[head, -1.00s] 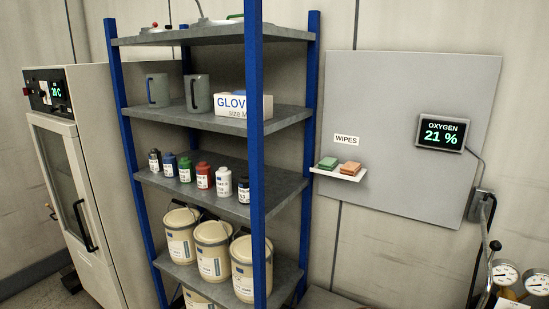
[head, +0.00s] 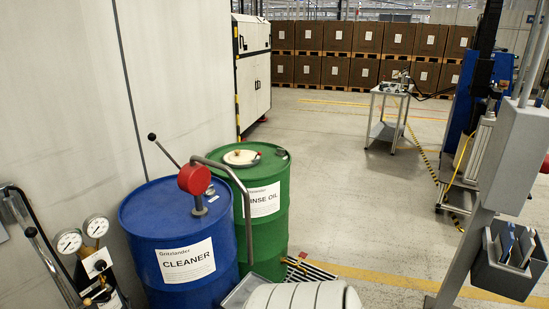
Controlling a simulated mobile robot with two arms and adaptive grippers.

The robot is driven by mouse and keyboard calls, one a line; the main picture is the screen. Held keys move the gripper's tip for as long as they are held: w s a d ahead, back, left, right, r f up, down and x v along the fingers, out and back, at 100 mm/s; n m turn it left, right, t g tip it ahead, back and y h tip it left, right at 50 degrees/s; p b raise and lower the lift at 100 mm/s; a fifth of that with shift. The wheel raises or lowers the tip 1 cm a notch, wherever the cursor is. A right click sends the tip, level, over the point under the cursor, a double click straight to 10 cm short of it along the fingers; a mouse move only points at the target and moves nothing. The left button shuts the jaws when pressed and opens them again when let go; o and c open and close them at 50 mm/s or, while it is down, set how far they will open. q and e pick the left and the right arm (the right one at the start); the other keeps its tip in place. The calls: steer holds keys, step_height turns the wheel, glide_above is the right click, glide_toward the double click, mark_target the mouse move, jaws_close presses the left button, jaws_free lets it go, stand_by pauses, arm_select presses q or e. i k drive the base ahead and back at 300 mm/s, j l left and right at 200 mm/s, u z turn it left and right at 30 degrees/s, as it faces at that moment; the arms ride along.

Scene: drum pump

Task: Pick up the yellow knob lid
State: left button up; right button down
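A round cream lid (head: 242,158) lies on top of the green drum (head: 266,225), which is labelled as rinse oil. A small knob on it looks yellowish, but it is too small to be sure of its colour. A dark handle with a red tip lies beside it on the drum top. The blue drum (head: 140,235), labelled CLEANER, stands in front to the left, with a red hand pump (head: 195,180) and a bent grey spout pipe reaching over towards the green drum.
Gauges on a hand cart (head: 95,228) stand at the left. A floor grate (head: 310,270) lies right of the drums. A small table (head: 392,115) stands further back. A grey post with a bin (head: 505,260) is at the right. Open floor lies between.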

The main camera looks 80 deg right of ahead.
mark_target(238, 159)
steer(key=z, duration=2.3)
steer(key=u, duration=1.85)
steer(key=z, duration=1.85)
steer(key=l+u, duration=0.2)
steer(key=l, duration=1.1)
steer(key=l+u, duration=0.25)
steer(key=l, duration=1)
